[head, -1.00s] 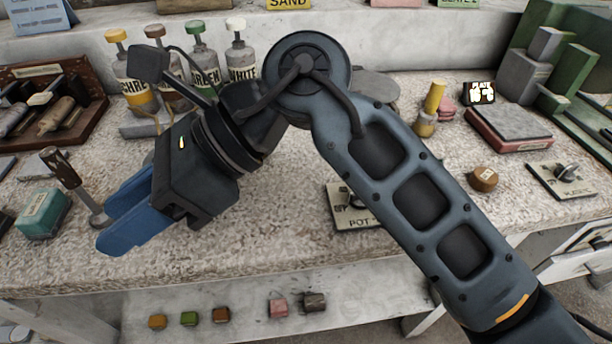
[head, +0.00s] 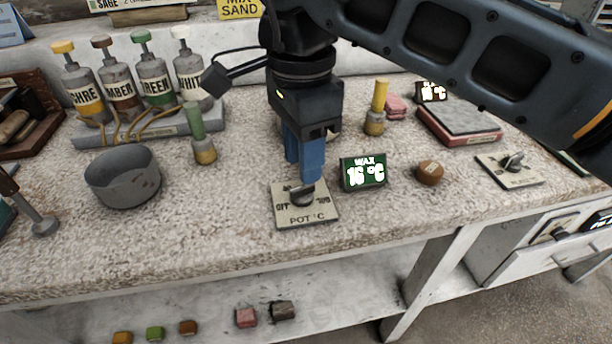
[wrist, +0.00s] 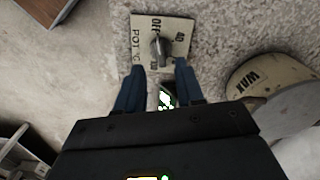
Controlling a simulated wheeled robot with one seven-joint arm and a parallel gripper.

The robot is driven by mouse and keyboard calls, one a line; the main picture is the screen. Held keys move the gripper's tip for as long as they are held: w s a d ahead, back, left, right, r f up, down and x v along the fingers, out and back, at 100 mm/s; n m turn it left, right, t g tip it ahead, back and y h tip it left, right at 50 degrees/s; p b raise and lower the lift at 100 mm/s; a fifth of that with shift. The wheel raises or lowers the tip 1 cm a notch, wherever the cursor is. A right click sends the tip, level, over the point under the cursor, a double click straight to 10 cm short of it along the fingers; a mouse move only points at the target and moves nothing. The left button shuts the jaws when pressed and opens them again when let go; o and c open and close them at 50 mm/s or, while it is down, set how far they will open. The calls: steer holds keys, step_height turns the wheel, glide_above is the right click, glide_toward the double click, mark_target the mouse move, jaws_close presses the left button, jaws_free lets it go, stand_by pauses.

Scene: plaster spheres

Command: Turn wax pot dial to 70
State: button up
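The wax pot dial is a dark knob (head: 303,196) on a cream plate (head: 307,217) marked "POT °C", near the table's front edge. In the wrist view the knob (wrist: 160,48) lies ahead of and between the fingertips; "OFF" and "40" are legible on its plate. My gripper (head: 303,166) is open and empty, pointing down just above the knob. Its two blue fingers also show apart in the wrist view (wrist: 160,72). Contact with the knob cannot be told. A display (head: 363,173) beside the dial reads "WAX 16 °C". The wax pot (wrist: 262,78) shows in the wrist view.
A grey bowl (head: 123,178) and a green-handled tool (head: 199,135) stand left. A brown round piece (head: 430,172) and another dial plate (head: 510,168) lie right. Labelled bottles (head: 153,80) stand at the back left. Stone tabletop is bare around the dial's left.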

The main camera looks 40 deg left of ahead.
mark_target(302, 187)
steer(key=shift+f, duration=2.2)
jaws_close()
